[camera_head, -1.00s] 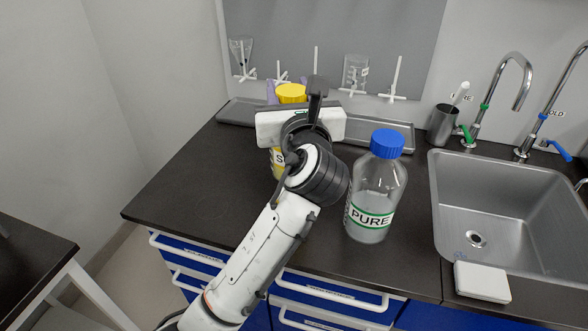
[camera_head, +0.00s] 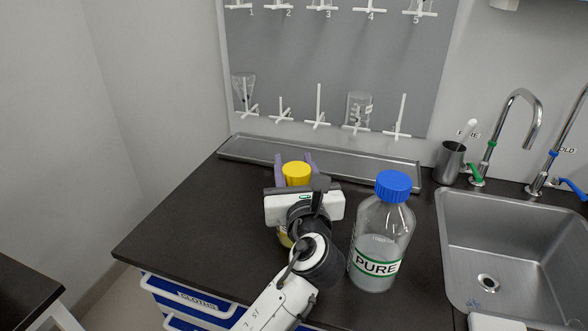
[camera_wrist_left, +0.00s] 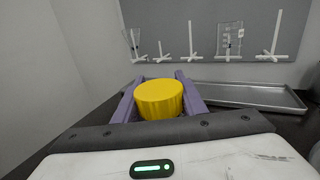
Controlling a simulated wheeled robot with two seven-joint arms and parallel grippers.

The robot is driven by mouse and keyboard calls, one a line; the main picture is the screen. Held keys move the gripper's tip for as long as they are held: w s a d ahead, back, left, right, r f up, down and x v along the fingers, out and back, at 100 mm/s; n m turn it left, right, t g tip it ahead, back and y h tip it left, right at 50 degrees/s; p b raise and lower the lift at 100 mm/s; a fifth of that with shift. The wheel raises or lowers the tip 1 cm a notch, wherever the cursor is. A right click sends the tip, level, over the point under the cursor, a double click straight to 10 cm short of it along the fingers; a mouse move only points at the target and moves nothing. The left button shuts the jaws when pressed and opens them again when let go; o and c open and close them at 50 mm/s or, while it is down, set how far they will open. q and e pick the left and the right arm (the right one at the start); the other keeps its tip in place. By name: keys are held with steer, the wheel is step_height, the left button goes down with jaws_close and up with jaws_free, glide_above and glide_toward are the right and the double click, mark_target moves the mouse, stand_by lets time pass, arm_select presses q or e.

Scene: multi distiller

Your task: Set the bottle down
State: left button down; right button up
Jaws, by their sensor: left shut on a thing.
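My left gripper (camera_head: 296,176) is shut on a bottle with a yellow cap (camera_head: 297,172). Its purple fingers stand on both sides of the bottle in the head view. The left wrist view also shows the yellow cap (camera_wrist_left: 160,98) between the two fingers. The bottle looks upright, over or on the dark counter in front of the grey tray. Most of its body is hidden behind my wrist, with only a yellow sliver showing. I cannot tell whether its base touches the counter. My right gripper is not in view.
A large clear bottle marked PURE (camera_head: 377,245) with a blue cap stands close to the right of my wrist. The grey tray (camera_head: 240,151) lies along the wall. A sink (camera_head: 515,230) is at the right. The dark counter (camera_head: 185,225) is clear at the left.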

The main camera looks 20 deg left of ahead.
arm_select(q)
steer(key=shift+f, duration=0.1)
stand_by(0.3)
steer(key=c, duration=1.1)
jaws_free()
steer(key=shift+f, duration=0.15)
